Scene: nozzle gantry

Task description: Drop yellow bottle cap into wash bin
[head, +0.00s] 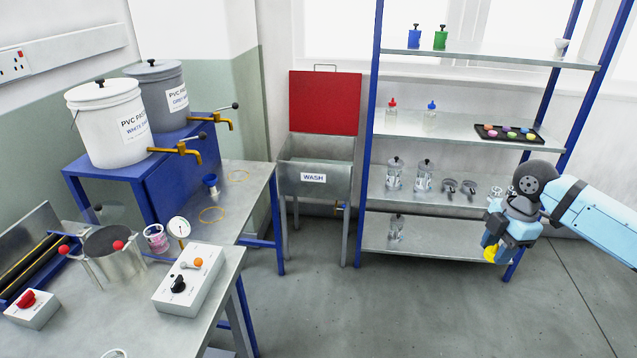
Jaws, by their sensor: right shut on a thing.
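The yellow bottle cap (490,254) is held at the tip of my right gripper (493,244), which is shut on it at the right of the head view. The gripper points down and hangs in front of the shelf rack's lower right part. The wash bin (314,195) is a grey metal tank on legs with a "WASH" label, left of the rack. Its red lid (324,103) stands up behind it, so the bin is open at the top. My right gripper is well to the right of the bin. My left gripper is not in view.
A blue-framed shelf rack (470,195) with bottles and a tray of coloured caps (508,134) stands between the gripper and the bin's right side. A metal workbench (230,260) with a control box (190,278) fills the left. The floor (400,305) in front is clear.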

